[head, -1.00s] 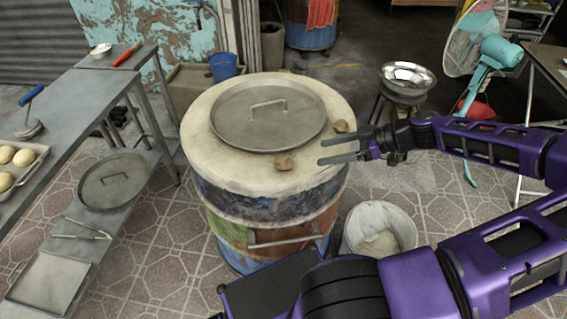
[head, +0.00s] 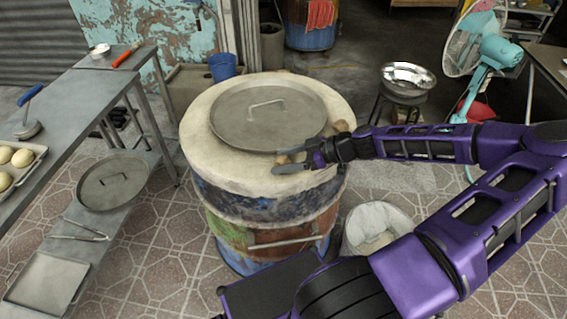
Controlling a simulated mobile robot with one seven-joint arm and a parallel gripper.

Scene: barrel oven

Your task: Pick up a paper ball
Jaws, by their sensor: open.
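A small brown paper ball (head: 283,160) lies on the pale top of the barrel oven (head: 205,150), near its front right edge. My gripper (head: 279,161) is open, low over the oven top, with one finger on the far side and one on the near side of this ball. The fingers partly hide the ball, and I cannot tell whether they touch it. A second brown paper ball (head: 341,126) sits farther right on the rim, just behind my wrist and partly hidden by it.
A round metal lid (head: 240,115) with a handle covers the oven's middle, close to my fingers. A white-lined bin (head: 375,222) stands at the oven's right. Metal tables (head: 60,110) with trays stand left. A metal bowl (head: 407,76) is on a stand behind.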

